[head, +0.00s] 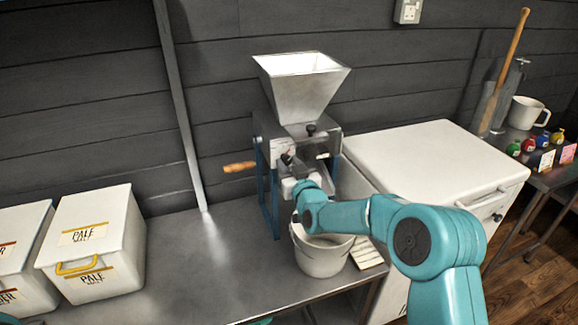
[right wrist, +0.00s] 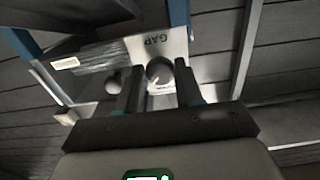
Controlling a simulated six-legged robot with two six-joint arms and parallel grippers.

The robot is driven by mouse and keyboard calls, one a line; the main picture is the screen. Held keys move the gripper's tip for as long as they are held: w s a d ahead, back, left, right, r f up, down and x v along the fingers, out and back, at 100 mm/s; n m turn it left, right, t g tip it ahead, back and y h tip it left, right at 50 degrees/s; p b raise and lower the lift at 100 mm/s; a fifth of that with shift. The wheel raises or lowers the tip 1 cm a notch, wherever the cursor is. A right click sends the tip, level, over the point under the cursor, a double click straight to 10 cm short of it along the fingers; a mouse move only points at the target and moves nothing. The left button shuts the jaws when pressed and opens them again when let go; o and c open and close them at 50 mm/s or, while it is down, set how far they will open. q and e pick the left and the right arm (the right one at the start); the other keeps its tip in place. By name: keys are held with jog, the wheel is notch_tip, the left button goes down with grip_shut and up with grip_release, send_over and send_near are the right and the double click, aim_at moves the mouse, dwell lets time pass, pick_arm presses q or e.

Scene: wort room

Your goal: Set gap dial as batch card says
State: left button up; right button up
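The grain mill (head: 300,140) stands on the metal bench with a hopper on top. My right gripper (head: 290,165) reaches its front, and my arm partly hides that spot. In the right wrist view a pale plate marked GAP (right wrist: 150,42) carries a dark round dial (right wrist: 160,70). My right gripper (right wrist: 160,88) has its two fingers apart, one on each side of the dial. I see no clear grip on it, and cannot tell whether they touch it. The dial's setting is not readable. I cannot make out a batch card for certain. My left gripper is out of view.
A white bucket (head: 322,254) stands below the mill. The mill's wooden crank handle (head: 240,167) sticks out left. Bare bench lies between bins and mill.

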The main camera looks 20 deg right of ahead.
jog(key=shift+f+n+b, duration=0.2)
jog(key=shift+n+b, duration=1.5)
jog(key=shift+b, duration=0.15)
jog(key=n+b, duration=0.1)
jog(key=n, duration=0.1)
jog(key=shift+r+n+b, duration=0.1)
jog(key=shift+n+b, duration=0.2)
jog(key=shift+b, duration=0.1)
jog(key=n+b, duration=0.1)
jog(key=n, duration=0.1)
jog(key=shift+n, duration=0.4)
jog(key=n, duration=0.4)
jog(key=shift+r+n+b, duration=0.15)
jog(key=shift+n+b, duration=0.15)
jog(key=shift+b, duration=0.05)
jog(key=shift+n, duration=2.2)
jog(key=o, duration=1)
